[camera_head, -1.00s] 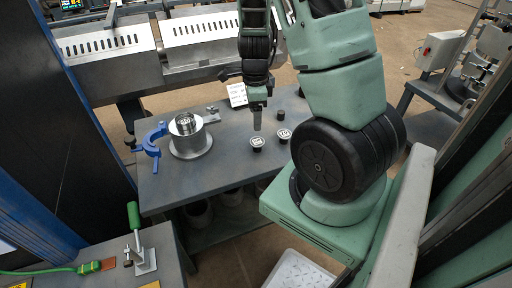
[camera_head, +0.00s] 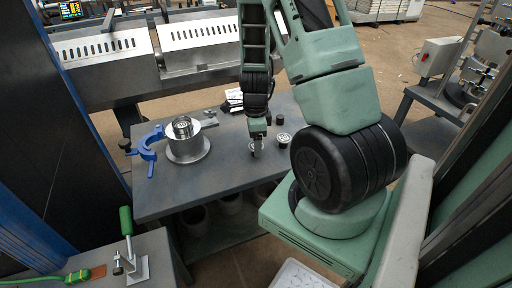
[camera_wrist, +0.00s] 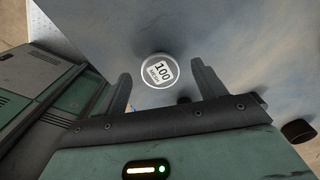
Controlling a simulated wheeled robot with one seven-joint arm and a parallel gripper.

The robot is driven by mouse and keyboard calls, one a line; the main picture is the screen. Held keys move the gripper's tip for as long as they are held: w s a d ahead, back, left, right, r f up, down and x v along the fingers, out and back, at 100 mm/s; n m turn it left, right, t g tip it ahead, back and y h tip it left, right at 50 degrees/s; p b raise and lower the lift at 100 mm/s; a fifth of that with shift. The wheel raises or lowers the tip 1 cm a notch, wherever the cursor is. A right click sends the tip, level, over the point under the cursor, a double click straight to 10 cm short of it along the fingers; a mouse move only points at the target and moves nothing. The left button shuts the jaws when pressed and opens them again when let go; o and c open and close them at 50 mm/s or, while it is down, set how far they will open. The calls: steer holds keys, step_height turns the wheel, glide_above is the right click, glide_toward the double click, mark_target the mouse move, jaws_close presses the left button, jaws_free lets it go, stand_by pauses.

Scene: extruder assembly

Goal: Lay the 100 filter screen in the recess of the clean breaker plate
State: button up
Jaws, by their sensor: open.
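The 100 filter screen (camera_wrist: 159,70) is a small round disc with a white label reading "100 MESH". In the wrist view it lies face up, between and just past the fingertips of my gripper (camera_wrist: 161,72). The fingers are open and spread to either side of it, with nothing held. In the head view my gripper (camera_head: 257,150) is low over the table and largely hides this disc. A silver flanged cylinder (camera_head: 188,150) stands to the left, with a round piece (camera_head: 182,125) in its top. I cannot tell whether that is the clean breaker plate.
A second labelled disc (camera_head: 283,139) sits just right of my gripper, and a small dark cylinder (camera_head: 280,118) behind it. A blue clamp (camera_head: 149,147) lies left of the silver cylinder. The front of the grey table (camera_head: 205,182) is clear.

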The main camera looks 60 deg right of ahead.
steer(key=shift+f, duration=0.25)
stand_by(0.3)
steer(key=c, duration=1.1)
